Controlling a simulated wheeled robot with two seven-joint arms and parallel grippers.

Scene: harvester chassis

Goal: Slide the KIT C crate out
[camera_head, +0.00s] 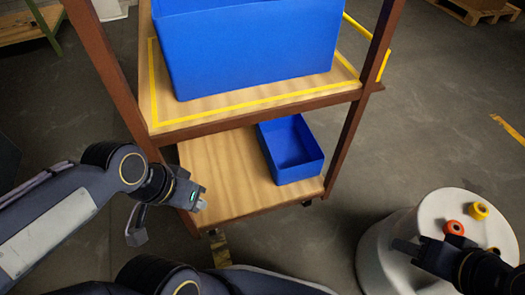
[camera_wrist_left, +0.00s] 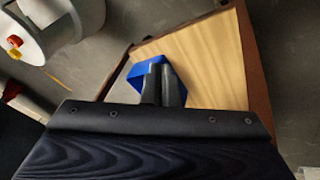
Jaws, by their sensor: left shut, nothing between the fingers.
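A large blue crate (camera_head: 250,50) sits on the upper wooden shelf inside a yellow border line. A smaller blue crate (camera_head: 303,172), open-topped and empty-looking, sits on the lower shelf at its right side. No KIT C label is readable on either crate. My left gripper (camera_head: 199,204) is shut and empty, near the lower shelf's front-left corner, left of and apart from the small crate. In the left wrist view its closed fingers (camera_wrist_left: 163,84) partly cover a blue crate (camera_wrist_left: 136,77). My right gripper (camera_head: 404,247) is over the white drum at right; its jaw opening is unclear.
The rack has brown posts (camera_head: 367,85) and a bare stretch of lower shelf (camera_head: 215,165) left of the small crate. Grey floor (camera_head: 440,120) is open to the right.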

